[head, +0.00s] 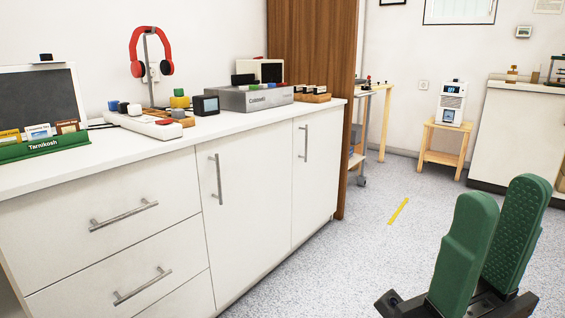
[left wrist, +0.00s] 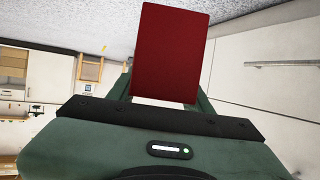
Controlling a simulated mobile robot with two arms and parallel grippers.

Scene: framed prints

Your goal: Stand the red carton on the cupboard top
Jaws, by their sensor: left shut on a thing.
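The red carton (left wrist: 167,52) shows in the left wrist view as a plain dark red upright box. My left gripper (left wrist: 165,98) is shut on it; the green fingers show at its two sides, and their tips are partly hidden by it. The carton and the left gripper are not in the head view. The white cupboard top (head: 85,172) runs along the left of the head view, above drawers and doors. My right gripper (head: 504,190) is open and empty over the floor at the lower right, apart from the cupboard.
On the cupboard top stand a green card holder (head: 45,146), red headphones (head: 152,52) on a stand, a white board with knobs (head: 150,122) and a grey box (head: 252,97). The front strip is bare. A wooden stool (head: 443,142) stands farther back.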

